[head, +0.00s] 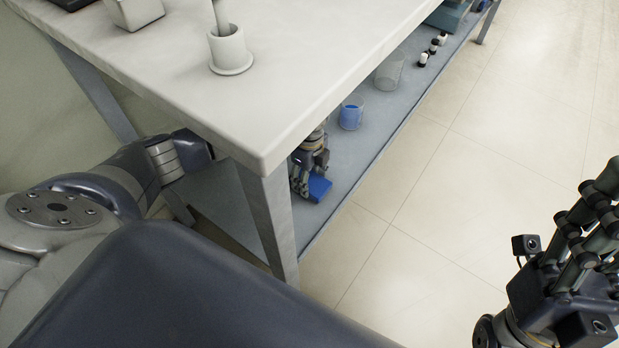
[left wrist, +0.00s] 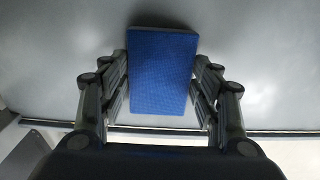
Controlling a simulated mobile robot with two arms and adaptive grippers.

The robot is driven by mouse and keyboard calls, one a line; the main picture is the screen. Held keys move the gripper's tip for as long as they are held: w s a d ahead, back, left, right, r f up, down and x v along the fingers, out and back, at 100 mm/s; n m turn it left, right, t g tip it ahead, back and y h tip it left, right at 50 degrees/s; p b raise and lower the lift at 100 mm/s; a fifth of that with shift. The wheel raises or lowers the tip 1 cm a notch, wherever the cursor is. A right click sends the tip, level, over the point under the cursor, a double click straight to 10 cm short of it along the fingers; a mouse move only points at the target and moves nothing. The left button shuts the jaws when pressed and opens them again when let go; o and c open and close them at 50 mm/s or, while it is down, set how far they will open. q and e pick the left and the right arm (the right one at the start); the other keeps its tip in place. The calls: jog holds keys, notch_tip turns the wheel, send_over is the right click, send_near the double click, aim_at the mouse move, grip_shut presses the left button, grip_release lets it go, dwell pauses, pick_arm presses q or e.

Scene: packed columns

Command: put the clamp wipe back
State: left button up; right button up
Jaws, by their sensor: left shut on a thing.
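The clamp wipe is a plain blue block (head: 319,188) on the lower shelf side of the bench, near the front leg. My left gripper (head: 303,182) reaches in under the bench top and is shut on it. In the left wrist view the blue block (left wrist: 162,72) sits between the two finger pairs (left wrist: 162,95). I cannot tell whether it touches the shelf or hangs just above it. My right gripper (head: 598,225) is at the lower right over the floor, cut by the frame edge. Its opening is unclear.
The grey lower shelf (head: 340,165) holds a beaker with blue contents (head: 351,113), a clear beaker (head: 389,72) and several small dark-and-white bottles (head: 433,47). The bench top (head: 300,60) overhangs it. A front leg (head: 268,222) stands close left. The floor right is clear.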

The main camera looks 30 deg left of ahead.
dwell(0.3)
pick_arm(q)
jog(key=o, duration=1)
jog(key=shift+f, duration=0.1)
jog(key=shift+o, duration=0.2)
